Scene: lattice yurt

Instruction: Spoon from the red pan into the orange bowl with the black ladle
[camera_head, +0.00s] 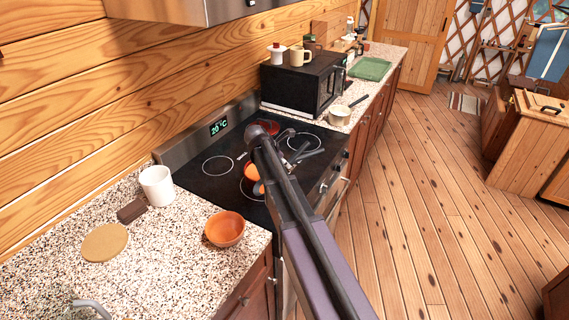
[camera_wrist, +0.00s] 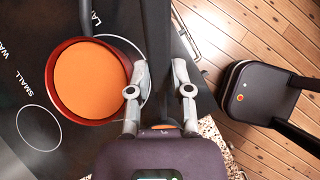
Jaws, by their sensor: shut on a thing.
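The red pan (camera_wrist: 66,112) stands on the black cooktop, filled with smooth orange food (camera_wrist: 92,80); in the head view part of this food (camera_head: 251,172) shows beside my arm, which hides much of the pan. My gripper (camera_wrist: 163,70) is to the right of the pan in the wrist view, shut on the dark handle of the black ladle (camera_wrist: 156,35). The ladle's bowl end is out of the wrist view and I cannot make it out clearly in the head view. The orange bowl (camera_head: 225,229) stands upright on the speckled counter, near its front edge, left of the stove.
A white mug (camera_head: 157,186), a dark brown block (camera_head: 131,211) and a round tan board (camera_head: 105,242) lie on the near counter. A black microwave (camera_head: 303,82) and a small cream pot (camera_head: 341,116) stand beyond the stove. The wooden floor to the right is open.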

